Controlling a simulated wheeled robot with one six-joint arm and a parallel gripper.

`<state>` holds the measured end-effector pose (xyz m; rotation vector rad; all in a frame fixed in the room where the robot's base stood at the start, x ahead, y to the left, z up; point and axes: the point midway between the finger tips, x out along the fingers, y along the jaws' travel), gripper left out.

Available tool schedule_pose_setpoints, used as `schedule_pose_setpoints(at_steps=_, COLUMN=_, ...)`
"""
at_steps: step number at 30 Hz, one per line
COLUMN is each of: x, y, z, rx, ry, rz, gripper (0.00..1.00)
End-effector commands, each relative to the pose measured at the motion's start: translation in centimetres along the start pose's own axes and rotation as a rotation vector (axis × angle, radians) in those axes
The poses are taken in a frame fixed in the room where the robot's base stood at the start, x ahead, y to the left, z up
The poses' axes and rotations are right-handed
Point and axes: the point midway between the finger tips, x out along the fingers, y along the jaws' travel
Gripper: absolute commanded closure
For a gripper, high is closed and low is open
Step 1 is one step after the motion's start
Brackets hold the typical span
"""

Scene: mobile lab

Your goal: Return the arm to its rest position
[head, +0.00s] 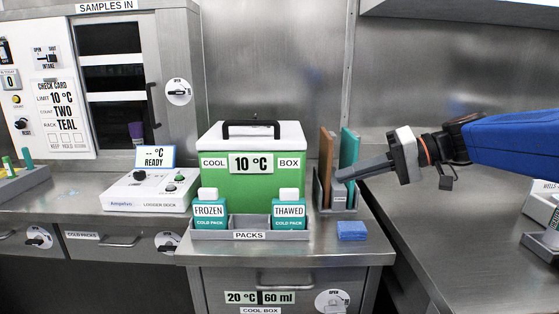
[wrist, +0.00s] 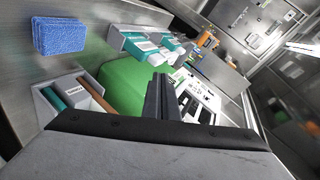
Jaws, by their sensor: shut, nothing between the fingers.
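My gripper (head: 362,168) comes in from the right on my blue arm in the head view. It is level, its fingers pointing left, shut and empty. Its fingertips are in front of the grey holder with the brown and teal upright items, right of the green cool box (head: 252,165). In the wrist view my gripper (wrist: 160,85) shows its closed dark fingers in front of the green box (wrist: 122,88). I cannot tell whether the fingers touch the holder.
A grey holder (head: 338,199) stands near the counter's right corner, with a blue sponge (head: 352,230) before it. FROZEN (head: 209,209) and THAWED (head: 289,209) cold packs stand in the PACKS tray (head: 249,235). The logger dock (head: 150,190) is at left. The right counter (head: 450,215) has clear room.

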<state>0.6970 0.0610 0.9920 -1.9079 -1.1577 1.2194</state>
Motion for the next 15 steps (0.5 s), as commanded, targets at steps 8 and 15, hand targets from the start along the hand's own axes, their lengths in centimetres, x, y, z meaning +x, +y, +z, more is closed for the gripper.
schedule_pose_setpoints(at_steps=8, x=1.1, y=5.3, z=12.3, rx=0.095, ry=-0.115, rz=0.382, gripper=1.0)
schedule_pose_setpoints(at_steps=15, x=-1.1, y=10.7, z=20.7, rx=0.099, ry=-0.124, rz=0.712, gripper=1.0)
